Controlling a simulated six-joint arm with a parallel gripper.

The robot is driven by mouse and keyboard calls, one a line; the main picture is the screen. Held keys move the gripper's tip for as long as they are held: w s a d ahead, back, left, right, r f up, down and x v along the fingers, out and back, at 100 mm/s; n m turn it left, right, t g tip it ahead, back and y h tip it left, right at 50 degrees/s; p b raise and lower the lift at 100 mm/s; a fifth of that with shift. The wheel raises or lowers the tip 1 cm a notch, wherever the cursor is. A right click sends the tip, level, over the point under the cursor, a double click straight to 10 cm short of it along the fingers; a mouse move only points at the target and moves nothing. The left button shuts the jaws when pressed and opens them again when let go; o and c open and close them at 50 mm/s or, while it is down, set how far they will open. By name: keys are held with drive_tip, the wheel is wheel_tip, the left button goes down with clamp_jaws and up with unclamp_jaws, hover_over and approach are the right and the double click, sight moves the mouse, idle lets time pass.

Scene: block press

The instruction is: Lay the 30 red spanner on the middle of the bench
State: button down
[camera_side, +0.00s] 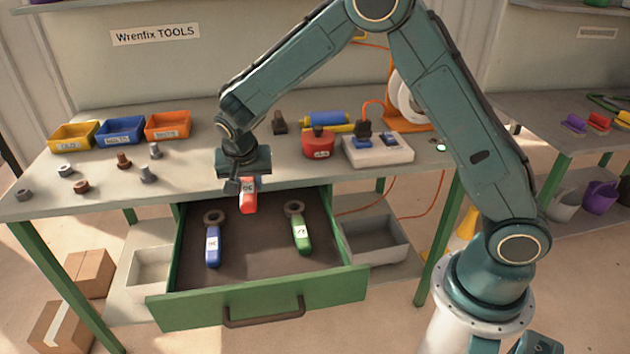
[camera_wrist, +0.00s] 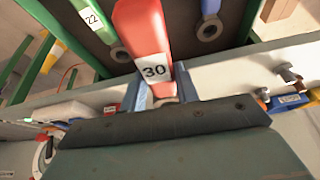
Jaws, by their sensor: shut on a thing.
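The red spanner (camera_side: 248,200) is in my gripper (camera_side: 241,184). It hangs above the back of the open drawer, near the bench's front edge. In the wrist view the red spanner (camera_wrist: 143,30) shows a white label reading 30, and my gripper's blue-grey fingers (camera_wrist: 162,86) are shut on it at the label end. Its ring end is hidden. The bench (camera_side: 115,195) has a grey top, with bare room in the middle behind my gripper.
The green drawer (camera_side: 255,308) stands open, holding a blue spanner (camera_side: 213,245) and a green spanner (camera_side: 300,235). Bolts and nuts and several bins (camera_side: 120,130) are at the left. A red container (camera_side: 318,146) and a socket strip (camera_side: 377,150) stand at the right.

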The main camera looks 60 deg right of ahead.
sight(247, 182)
drive_tip(key=shift+r, duration=2.35)
drive_tip(key=shift+w, duration=0.1)
drive_tip(key=shift+w+d+r, duration=0.2)
drive_tip(key=shift+w, duration=0.55)
drive_tip(key=w+d+r+n, duration=0.2)
drive_tip(key=w+d+r, duration=0.2)
drive_tip(key=w+d, duration=0.4)
drive_tip(key=w+d+r+n+t+y, duration=0.1)
drive_tip(key=w+d+r+n, duration=0.2)
drive_tip(key=w+d, duration=0.6)
drive_tip(key=shift+w+r+y, duration=0.2)
drive_tip(key=shift+r+y, duration=0.1)
drive_tip(key=shift+r, duration=0.65)
drive_tip(key=shift+f, duration=0.1)
drive_tip(key=shift+f, duration=9.9)
